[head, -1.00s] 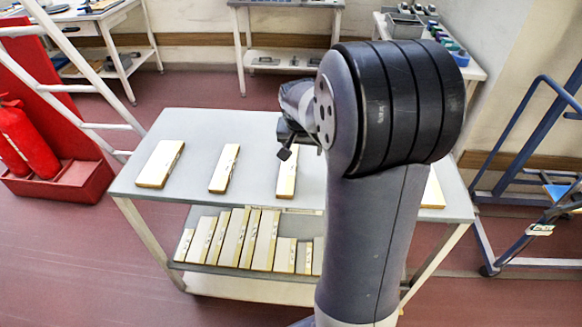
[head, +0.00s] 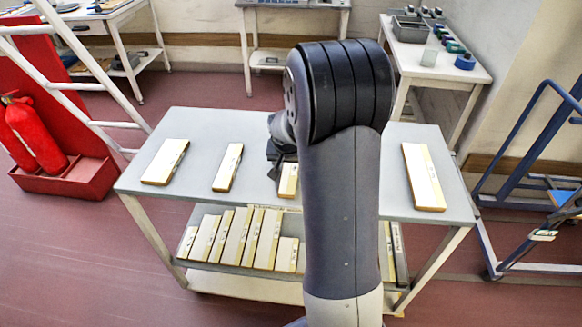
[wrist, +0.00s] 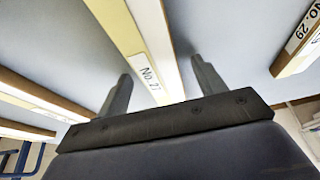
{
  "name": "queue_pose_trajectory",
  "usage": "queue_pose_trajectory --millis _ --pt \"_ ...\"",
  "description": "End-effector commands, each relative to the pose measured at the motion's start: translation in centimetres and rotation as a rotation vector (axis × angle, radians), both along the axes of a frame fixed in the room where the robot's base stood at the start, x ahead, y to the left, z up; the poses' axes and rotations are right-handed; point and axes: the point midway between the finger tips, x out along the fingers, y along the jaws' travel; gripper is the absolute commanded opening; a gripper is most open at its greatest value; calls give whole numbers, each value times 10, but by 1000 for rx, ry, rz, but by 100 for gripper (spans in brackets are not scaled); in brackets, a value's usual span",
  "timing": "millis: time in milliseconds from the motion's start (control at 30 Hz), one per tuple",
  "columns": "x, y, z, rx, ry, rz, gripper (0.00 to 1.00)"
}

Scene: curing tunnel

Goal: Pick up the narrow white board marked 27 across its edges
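The narrow white board marked No. 27 (wrist: 152,62) lies on the table top in the wrist view, its label on the near part and a yellowish strip along its left side. My gripper (wrist: 161,70) is open, with one finger on each side of this board and a gap to each. In the head view my gripper (head: 277,158) is over the middle of the table, partly hidden by my arm. The near end of a board (head: 288,183) shows below it; the rest is hidden.
A board marked No. 29 (wrist: 300,42) lies to the right in the wrist view; other boards (wrist: 35,93) lie to the left. The grey table (head: 330,208) holds more boards (head: 425,178), with several on its lower shelf (head: 225,268). A blue trolley (head: 520,155) stands at right.

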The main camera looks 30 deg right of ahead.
Motion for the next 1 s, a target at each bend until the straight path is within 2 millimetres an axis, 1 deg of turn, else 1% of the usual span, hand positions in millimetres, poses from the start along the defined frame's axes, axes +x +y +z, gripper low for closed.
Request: queue_pose_trajectory --millis 33,67,567,833,933,1000 --pt "0 0 0 0 0 0 61" --pt "0 0 0 0 0 0 59" --pt "0 0 0 1 1 0 18" --pt "0 0 3 -1 -1 0 17" --pt "1 0 13 -1 -3 -1 17" --pt "1 0 26 -2 -5 0 17"
